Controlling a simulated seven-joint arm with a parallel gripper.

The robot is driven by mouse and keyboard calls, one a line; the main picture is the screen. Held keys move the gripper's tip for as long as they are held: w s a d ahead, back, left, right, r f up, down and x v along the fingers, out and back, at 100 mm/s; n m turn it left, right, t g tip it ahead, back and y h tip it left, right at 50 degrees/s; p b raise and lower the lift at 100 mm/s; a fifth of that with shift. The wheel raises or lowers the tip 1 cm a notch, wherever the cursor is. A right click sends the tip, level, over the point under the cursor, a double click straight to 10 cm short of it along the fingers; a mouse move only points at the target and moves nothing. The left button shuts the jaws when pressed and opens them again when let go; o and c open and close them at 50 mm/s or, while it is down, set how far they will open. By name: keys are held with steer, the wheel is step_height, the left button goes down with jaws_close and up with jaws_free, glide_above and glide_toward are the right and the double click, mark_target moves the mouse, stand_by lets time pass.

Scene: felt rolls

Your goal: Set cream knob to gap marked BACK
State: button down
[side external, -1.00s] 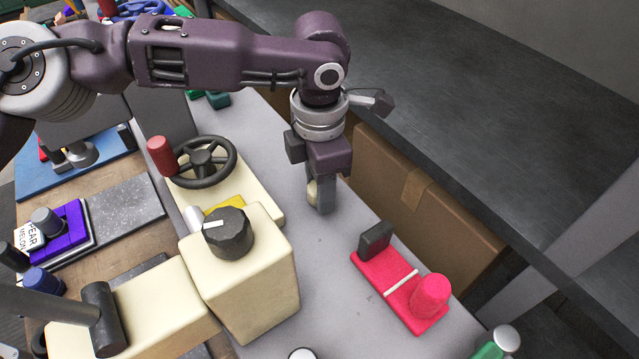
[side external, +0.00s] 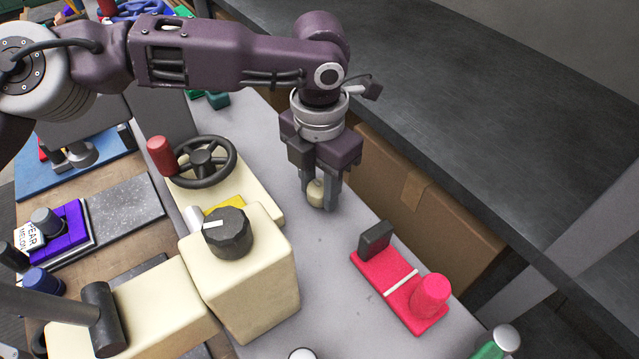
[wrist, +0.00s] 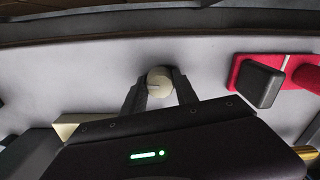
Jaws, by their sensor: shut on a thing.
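The cream knob (side external: 316,193) is a small rounded piece low over the grey bench top (side external: 330,265). In the wrist view its round top (wrist: 159,79) shows between my fingertips, with a faint line on it. My gripper (side external: 319,200) points straight down and is shut on the knob, one finger on each side. It also shows in the wrist view (wrist: 157,90). The knob's base is partly hidden by the fingers, and I cannot tell whether it touches the bench. No lettering reading BACK can be made out.
A cream box with a dark knob (side external: 228,233) and a black handwheel (side external: 203,161) with a red handle stand to the left. A red-pink plate (side external: 385,268) with a dark block lies to the right. A cardboard box (side external: 420,200) stands behind. The bench between is clear.

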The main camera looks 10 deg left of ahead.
mark_target(319, 187)
steer(key=n, duration=0.6)
steer(key=shift+n, duration=0.4)
stand_by(0.4)
steer(key=c, duration=0.9)
jaws_free()
steer(key=shift+c, duration=0.2)
step_height(319, 187, up, 7)
steer(key=shift+r, duration=0.1)
